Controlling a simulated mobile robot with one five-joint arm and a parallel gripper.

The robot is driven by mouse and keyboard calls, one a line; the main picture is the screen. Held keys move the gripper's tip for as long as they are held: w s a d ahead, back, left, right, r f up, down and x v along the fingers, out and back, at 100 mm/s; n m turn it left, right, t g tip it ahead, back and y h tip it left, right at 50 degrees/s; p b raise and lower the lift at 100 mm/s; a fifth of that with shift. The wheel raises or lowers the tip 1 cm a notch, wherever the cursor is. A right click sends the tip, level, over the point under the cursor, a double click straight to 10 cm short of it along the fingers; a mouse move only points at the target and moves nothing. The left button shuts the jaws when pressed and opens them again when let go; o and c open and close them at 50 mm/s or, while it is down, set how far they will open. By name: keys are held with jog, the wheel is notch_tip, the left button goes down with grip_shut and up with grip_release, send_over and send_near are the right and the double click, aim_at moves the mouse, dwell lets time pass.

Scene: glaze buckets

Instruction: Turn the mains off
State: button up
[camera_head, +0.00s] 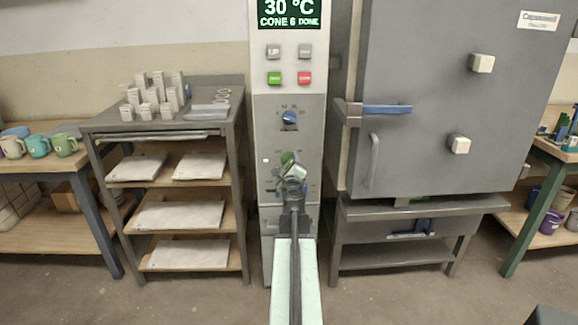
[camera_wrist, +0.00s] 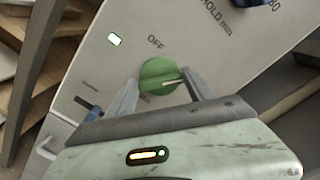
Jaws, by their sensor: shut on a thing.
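The green mains knob (camera_head: 287,158) is on the grey control panel (camera_head: 263,220), low below the blue dial. In the wrist view the green knob (camera_wrist: 160,74) sits between the two fingers of my gripper (camera_wrist: 162,79). My gripper (camera_head: 293,172) is shut on it, and hides its lower part in the head view. The knob's pale pointer line points to the right in the wrist view. The word OFF (camera_wrist: 156,42) is printed above the knob, and the line does not point at it. A small pale lit lamp (camera_wrist: 114,39) is left of the knob; it also shows in the head view (camera_head: 265,160).
Above are the blue dial (camera_head: 289,117), several coloured buttons and a display (camera_head: 289,13) reading 30 °C, CONE 6 DONE. A shelf rack (camera_head: 90,126) stands left, the kiln (camera_head: 430,100) right.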

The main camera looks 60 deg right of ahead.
jog(key=n, duration=0.4)
jog(key=shift+f+n, duration=0.1)
jog(key=shift+n, duration=0.2)
jog(key=n, duration=0.3)
jog(key=shift+n, duration=0.3)
jog(key=n, duration=0.4)
jog(key=shift+f, duration=0.1)
jog(key=shift+n, duration=1.8)
jog(key=o, duration=1.4)
jog(key=shift+a, duration=0.15)
